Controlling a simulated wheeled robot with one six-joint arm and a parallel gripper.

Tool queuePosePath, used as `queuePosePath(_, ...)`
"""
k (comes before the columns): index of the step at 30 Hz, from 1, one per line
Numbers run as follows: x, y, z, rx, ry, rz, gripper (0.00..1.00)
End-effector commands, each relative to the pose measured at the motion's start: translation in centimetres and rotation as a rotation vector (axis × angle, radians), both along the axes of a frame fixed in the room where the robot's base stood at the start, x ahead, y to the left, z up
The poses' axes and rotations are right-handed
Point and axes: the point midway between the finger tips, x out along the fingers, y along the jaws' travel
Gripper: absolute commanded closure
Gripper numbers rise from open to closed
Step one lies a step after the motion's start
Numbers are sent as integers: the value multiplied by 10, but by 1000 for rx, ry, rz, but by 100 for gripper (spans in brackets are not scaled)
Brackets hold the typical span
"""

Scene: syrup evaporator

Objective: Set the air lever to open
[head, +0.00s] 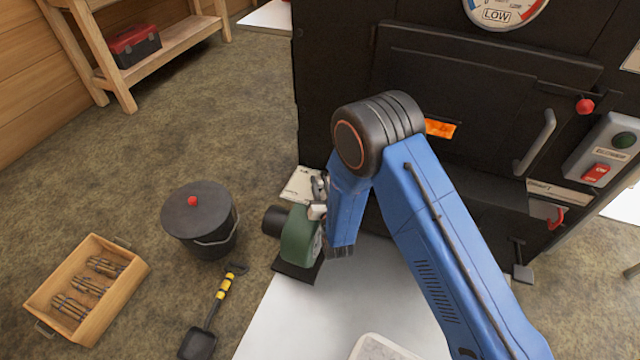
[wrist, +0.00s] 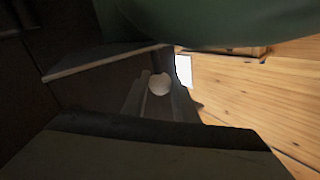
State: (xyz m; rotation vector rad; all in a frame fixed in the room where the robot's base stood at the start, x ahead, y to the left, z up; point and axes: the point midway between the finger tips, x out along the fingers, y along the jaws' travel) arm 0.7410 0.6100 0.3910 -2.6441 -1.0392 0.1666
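The green blower (head: 301,238) stands at the front left of the black evaporator, with a cream placard (head: 299,184) behind its top. My gripper (head: 319,190) is at the blower's upper right side, partly hidden by my blue arm. A small pale knob (head: 317,211) shows just below the fingers. In the wrist view a round cream knob (wrist: 159,84) sits between the two grey finger shapes of my gripper (wrist: 160,100). I cannot tell whether the fingers touch it. The lever's shaft and its position marks are hidden. The blower's green body (wrist: 215,20) fills the top of that view.
The evaporator (head: 335,90) has a door handle (head: 535,140), a red draft lever (head: 556,218) and a switch box (head: 603,155). A lidded black bucket (head: 200,215), a wooden crate (head: 128,290) and a shovel (head: 197,343) lie left. Floor beyond the bucket is clear.

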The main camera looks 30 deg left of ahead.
Motion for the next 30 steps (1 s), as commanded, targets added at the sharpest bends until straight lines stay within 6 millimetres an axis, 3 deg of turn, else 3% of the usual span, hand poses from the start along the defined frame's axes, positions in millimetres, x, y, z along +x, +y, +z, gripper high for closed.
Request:
queuePosePath(2, 0, 0, 0, 0, 0, 1, 56)
queuePosePath(14, -5, -4, 0, 0, 0, 1, 56)
queuePosePath(30, -77, -69, 0, -2, 0, 3, 56)
